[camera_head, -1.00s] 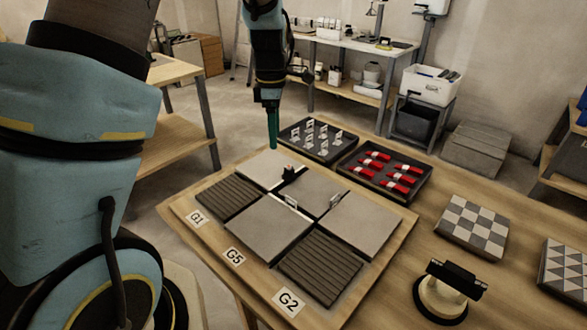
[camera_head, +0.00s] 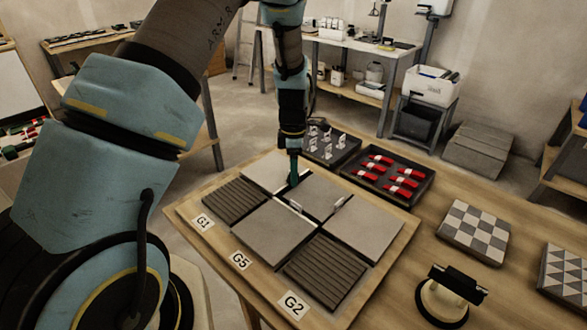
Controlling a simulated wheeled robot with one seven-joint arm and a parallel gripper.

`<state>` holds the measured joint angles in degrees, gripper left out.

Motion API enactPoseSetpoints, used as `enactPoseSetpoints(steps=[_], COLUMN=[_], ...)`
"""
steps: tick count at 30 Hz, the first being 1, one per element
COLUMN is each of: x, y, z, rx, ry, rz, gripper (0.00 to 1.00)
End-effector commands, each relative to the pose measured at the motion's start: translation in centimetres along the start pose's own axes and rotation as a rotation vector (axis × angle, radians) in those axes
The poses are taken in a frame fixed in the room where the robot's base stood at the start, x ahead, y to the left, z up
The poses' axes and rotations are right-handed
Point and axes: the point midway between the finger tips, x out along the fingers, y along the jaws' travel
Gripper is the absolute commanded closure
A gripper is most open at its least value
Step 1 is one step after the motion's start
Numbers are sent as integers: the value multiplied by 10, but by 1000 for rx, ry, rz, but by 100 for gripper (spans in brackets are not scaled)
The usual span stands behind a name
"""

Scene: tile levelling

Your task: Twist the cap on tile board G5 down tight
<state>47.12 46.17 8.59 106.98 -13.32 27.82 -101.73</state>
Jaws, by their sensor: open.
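The wooden tile board (camera_head: 266,279) lies on the table with labels G1 (camera_head: 202,221), G5 (camera_head: 240,260) and G2 (camera_head: 293,305) along its near-left edge. It carries smooth grey tiles (camera_head: 271,231) and dark ribbed tiles (camera_head: 325,271) with narrow joints between them. Small pale clips stand in joints, one at the right (camera_head: 337,202) and one left of it (camera_head: 296,206). My gripper (camera_head: 293,182) points down over the board's far-left joint, its teal fingers low at the tiles. They hide the small dark cap seen earlier there; contact cannot be made out.
Behind the board are a dark tray of pale clips (camera_head: 336,159) and a dark tray of red wedges (camera_head: 429,192). At the right are a checkered tile (camera_head: 473,223) and a suction handle (camera_head: 447,297). Table between them is clear.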

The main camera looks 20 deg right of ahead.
Motion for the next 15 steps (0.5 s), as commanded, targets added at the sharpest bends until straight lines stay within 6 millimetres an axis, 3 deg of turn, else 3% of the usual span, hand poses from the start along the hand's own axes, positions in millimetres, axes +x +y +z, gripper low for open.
enactPoseSetpoints(steps=[8, 15], x=[2, 2], y=[0, 0], z=[0, 0], rx=[0, 0], ry=[0, 0], rz=[0, 0], gripper=[31, 56])
